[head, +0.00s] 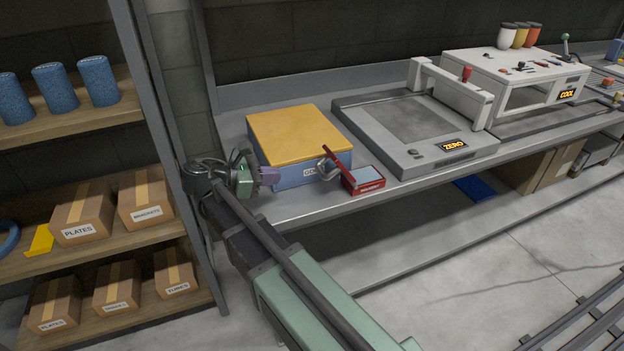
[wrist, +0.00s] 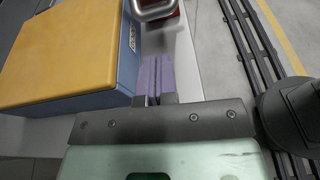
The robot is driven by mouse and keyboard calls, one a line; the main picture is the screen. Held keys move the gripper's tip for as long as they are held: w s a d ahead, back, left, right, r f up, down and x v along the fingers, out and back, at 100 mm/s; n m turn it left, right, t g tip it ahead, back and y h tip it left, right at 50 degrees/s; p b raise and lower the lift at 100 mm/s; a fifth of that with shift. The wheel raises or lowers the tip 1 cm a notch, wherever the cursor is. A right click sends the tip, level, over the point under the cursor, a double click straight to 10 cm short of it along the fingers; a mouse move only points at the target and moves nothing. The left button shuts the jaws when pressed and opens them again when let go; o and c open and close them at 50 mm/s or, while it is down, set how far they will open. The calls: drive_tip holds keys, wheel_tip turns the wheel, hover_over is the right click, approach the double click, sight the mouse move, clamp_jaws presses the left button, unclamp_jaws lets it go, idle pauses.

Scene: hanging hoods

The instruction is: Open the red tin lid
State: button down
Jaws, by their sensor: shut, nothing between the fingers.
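The small red tin (head: 364,186) sits on the grey bench near its front edge. Its red lid (head: 338,160) stands raised and tilted at the tin's left side, and the pale inside shows. A metal loop handle (head: 326,169) sticks out on the lid's left. The handle also shows at the top edge of the wrist view (wrist: 153,10), with a bit of red behind it. My gripper (head: 268,177) is left of the tin, apart from it, in front of the blue box. Its purple fingers (wrist: 152,80) are shut together and empty.
A blue box with a yellow top (head: 297,132) stands close behind my gripper. A grey machine marked ZERO (head: 408,158) is right of the tin. A shelf post (head: 160,120) and shelves with cartons are at left. Bare bench front (head: 300,207) lies below.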

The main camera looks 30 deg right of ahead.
drive_tip(key=n+h, duration=0.1)
drive_tip(key=b, duration=0.2)
approach(331, 171)
drive_tip(key=w+d+f, duration=0.1)
drive_tip(key=w+d, duration=0.1)
drive_tip(key=d, duration=0.2)
drive_tip(key=d+r+p, duration=0.2)
drive_tip(key=d, duration=0.1)
drive_tip(key=shift+d+r+p, duration=0.1)
drive_tip(key=shift+d+p, duration=0.2)
drive_tip(key=shift+p, duration=0.05)
